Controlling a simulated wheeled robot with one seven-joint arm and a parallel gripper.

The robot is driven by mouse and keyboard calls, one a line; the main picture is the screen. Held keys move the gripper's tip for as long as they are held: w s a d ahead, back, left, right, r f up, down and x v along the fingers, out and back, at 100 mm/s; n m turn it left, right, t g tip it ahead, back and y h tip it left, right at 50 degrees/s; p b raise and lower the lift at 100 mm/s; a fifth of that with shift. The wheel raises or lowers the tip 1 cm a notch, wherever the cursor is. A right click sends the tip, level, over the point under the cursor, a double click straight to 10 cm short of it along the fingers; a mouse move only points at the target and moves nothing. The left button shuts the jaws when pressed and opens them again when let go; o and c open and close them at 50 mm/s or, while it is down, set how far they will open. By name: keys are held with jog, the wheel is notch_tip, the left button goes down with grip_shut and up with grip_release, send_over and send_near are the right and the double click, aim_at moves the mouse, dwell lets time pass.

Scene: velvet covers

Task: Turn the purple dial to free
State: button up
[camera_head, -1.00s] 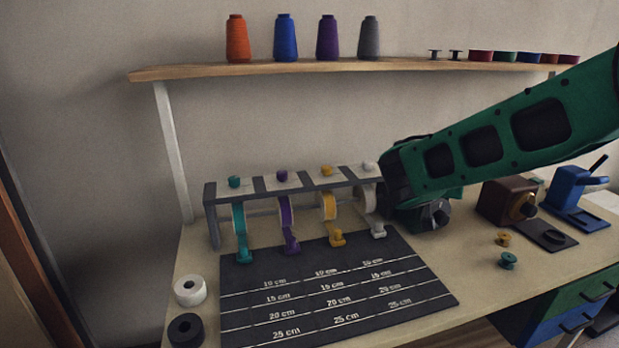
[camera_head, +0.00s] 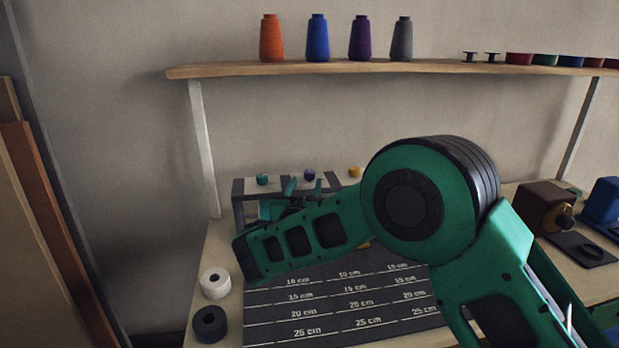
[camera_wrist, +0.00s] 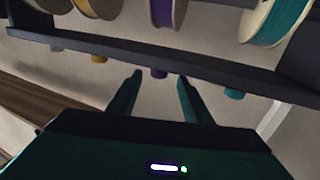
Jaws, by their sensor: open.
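The purple dial (camera_head: 309,174) sits on top of the tape rack, between a teal dial (camera_head: 262,179) and a yellow dial (camera_head: 355,172). In the wrist view, which is upside down, the purple dial (camera_wrist: 158,74) shows between my fingertips in the picture. My gripper (camera_head: 304,187) is open at the rack by the purple dial, and it also shows in the wrist view (camera_wrist: 160,77). I cannot tell whether the fingers touch the dial. No free marking on the dial is readable.
The tape rack (camera_wrist: 200,65) holds several tape rolls, with a purple roll (camera_wrist: 168,12) in line with the purple dial. A dark measuring mat (camera_head: 330,305) lies in front, partly behind my arm. A shelf (camera_head: 430,68) with thread cones runs above. White and black rolls (camera_head: 215,283) stand at the left.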

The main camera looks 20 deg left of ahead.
aim_at(308, 177)
jog(key=x, duration=0.7)
jog(key=shift+c, duration=0.3)
jog(key=c, duration=1)
